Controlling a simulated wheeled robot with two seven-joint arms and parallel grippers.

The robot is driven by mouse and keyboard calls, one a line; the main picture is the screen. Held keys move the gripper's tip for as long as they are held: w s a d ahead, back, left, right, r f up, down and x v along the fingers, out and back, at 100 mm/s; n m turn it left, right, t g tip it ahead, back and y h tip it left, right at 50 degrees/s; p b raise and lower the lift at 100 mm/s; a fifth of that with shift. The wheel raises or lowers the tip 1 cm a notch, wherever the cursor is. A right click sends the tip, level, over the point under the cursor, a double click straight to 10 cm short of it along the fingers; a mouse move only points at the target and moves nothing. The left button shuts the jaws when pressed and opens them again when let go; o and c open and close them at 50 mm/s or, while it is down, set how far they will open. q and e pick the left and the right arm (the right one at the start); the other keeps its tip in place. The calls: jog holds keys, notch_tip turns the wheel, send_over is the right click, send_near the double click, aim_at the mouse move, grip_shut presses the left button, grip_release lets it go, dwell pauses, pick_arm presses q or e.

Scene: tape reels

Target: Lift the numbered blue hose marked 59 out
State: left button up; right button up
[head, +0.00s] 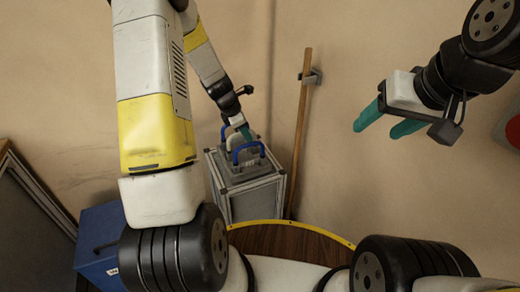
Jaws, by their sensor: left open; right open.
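A blue curved hose (249,146) arches over the top of a metal-framed box (252,188). No number can be read on either, so I cannot tell which is marked 59. My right gripper (381,121) is open and empty in the air at the right, well apart from the box.
A wooden pole (298,135) leans in a wall bracket (311,76) right of the box. A blue case (97,245) with a small white label stands at lower left. A red round thing (513,130) is at the right edge.

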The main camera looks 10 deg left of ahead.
aim_at(251, 144)
pick_arm(q)
jog(key=shift+n, duration=0.3)
jog(key=x, duration=0.9)
jog(key=shift+s+a+f, duration=0.1)
jog(key=shift+s+a, duration=0.1)
jog(key=shift+a, duration=0.05)
grip_shut()
dwell(0.7)
